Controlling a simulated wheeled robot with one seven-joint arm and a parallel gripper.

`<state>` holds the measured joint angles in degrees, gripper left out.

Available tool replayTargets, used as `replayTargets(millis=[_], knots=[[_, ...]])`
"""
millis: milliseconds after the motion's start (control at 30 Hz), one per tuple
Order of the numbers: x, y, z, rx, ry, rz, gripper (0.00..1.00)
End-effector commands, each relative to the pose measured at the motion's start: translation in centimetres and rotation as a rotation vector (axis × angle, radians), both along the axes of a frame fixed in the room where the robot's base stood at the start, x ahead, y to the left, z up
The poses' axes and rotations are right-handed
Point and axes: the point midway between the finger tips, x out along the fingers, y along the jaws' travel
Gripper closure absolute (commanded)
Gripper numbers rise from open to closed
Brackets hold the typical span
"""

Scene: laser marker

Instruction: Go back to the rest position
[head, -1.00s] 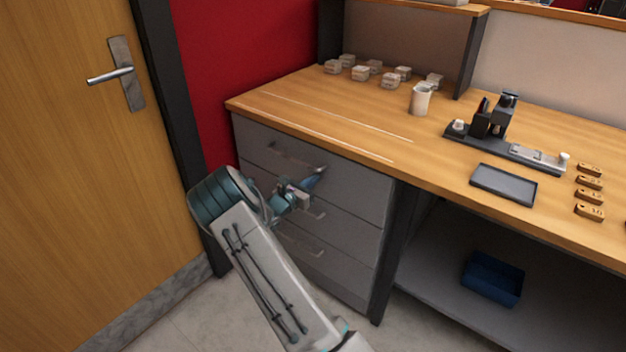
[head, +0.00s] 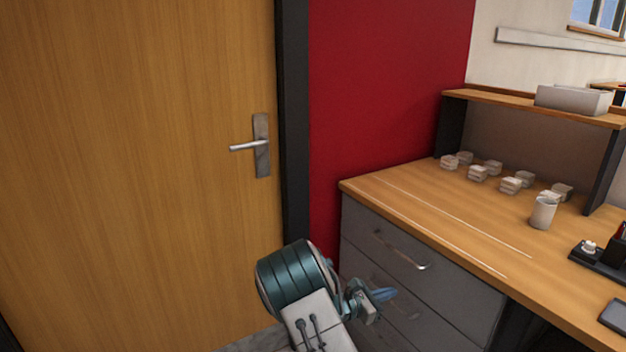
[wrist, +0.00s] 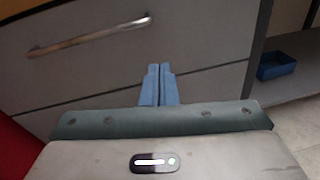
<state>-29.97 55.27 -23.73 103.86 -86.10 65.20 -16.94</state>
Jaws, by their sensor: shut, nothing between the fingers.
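My gripper (head: 384,295) is in front of the grey drawer cabinet (head: 460,305), a little below the top drawer's handle (head: 400,250). In the wrist view, its two blue fingers (wrist: 158,70) are together with nothing between them. They point toward the drawer fronts, and the handle (wrist: 90,37) lies to their upper left, apart from them. The drawers look closed.
A wooden door (head: 140,150) with a lever handle stands at the left, beside a red wall (head: 385,95). The worktop (head: 440,215) holds several small pale blocks (head: 478,173) and a white cup (head: 543,212). A blue bin (wrist: 276,65) sits on a low shelf at the right.

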Motion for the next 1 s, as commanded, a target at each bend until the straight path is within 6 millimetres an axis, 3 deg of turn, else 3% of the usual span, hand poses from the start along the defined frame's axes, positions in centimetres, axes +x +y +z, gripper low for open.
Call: replayTargets(millis=[33,100,433,667,1000], knots=[[-1.1,-0.8,2.0,0.060,-0.034,-0.052,1.00],[-2.9,-1.7,3.7,0.151,-0.084,-0.136,1.00],[-12.0,-2.9,10.7,0.570,-0.320,-0.500,1.00],[-17.9,-1.5,15.2,0.843,-0.489,-0.724,1.00],[-25.7,2.6,21.6,1.223,-0.737,-1.015,1.00]])
